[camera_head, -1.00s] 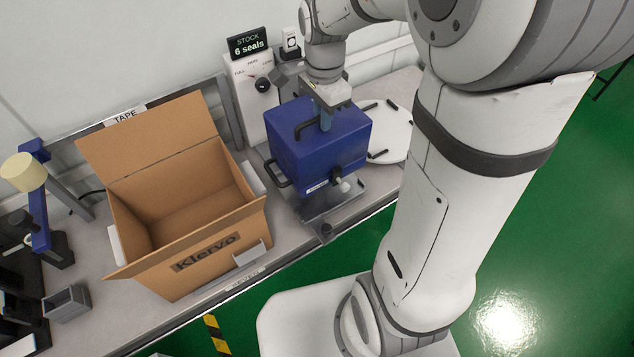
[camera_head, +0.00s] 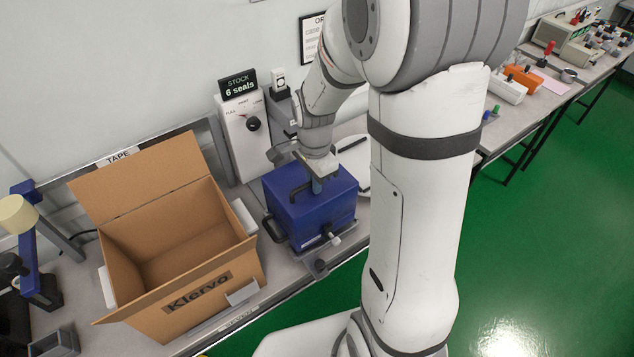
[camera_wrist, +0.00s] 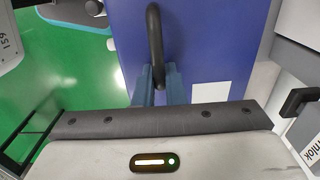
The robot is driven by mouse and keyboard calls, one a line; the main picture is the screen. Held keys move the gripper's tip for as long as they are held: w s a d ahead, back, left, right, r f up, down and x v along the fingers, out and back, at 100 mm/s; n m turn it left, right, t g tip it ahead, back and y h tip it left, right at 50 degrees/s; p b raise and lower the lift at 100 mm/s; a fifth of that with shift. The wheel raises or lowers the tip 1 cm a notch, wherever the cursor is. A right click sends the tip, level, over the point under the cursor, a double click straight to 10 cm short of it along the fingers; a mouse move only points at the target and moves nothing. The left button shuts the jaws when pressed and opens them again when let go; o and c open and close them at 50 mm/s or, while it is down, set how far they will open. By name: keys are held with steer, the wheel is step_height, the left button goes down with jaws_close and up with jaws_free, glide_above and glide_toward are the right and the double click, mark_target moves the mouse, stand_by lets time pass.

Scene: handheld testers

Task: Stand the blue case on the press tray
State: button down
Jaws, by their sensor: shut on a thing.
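The blue case (camera_head: 312,212) is upright at the press, with its dark handle (camera_wrist: 155,45) on top. My gripper (camera_head: 316,186) comes down from above and is shut on the case handle; in the wrist view its two blue-grey fingers (camera_wrist: 157,84) sit at the handle. The metal press tray (camera_head: 334,250) is under the case and mostly hidden by it; only its front edge shows. Whether the case rests on the tray or hangs just above it, I cannot tell.
An open cardboard box marked Klervo (camera_head: 190,270) stands close left of the case. The white press housing with a dial (camera_head: 245,135) is behind. A round white plate (camera_head: 352,160) lies behind the case, partly hidden by my arm. The bench's front edge is close.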

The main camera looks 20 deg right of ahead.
steer(key=shift+w+f, duration=0.1)
steer(key=shift+f, duration=0.45)
steer(key=shift+f, duration=0.1)
steer(key=c, duration=1.5)
jaws_free()
